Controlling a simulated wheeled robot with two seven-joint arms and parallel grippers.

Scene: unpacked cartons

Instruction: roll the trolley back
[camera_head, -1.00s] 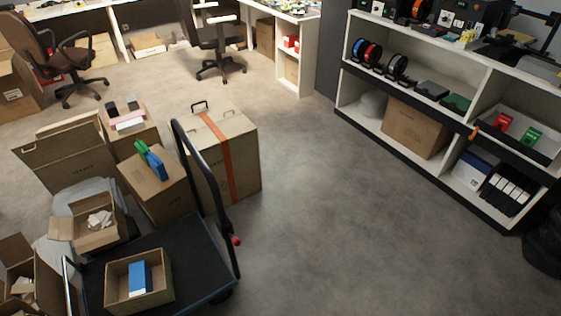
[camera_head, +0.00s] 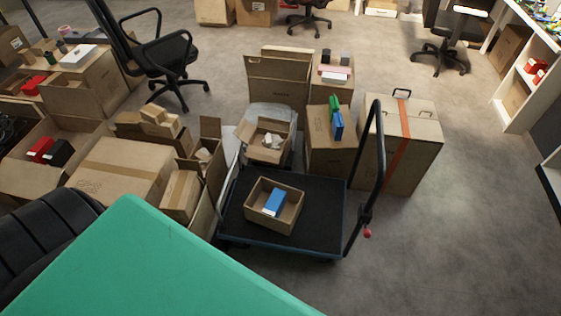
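The trolley (camera_head: 323,219) stands in the middle of the view, a dark flat platform with a blue-grey edge. Its tall black push handle (camera_head: 379,150) rises at the right side, with a red knob low on it. A thinner rail stands at its left side. An open carton (camera_head: 287,222) with a blue box (camera_head: 275,202) inside rests on the platform. Neither of my grippers shows, and nothing of mine is seen touching the trolley.
A tall carton with an orange strap (camera_head: 425,150) stands close behind the handle. Open cartons crowd the trolley's left and far sides. A green surface (camera_head: 150,270) and a black ribbed thing (camera_head: 50,240) fill the near left. Grey floor (camera_head: 470,240) is clear at the right.

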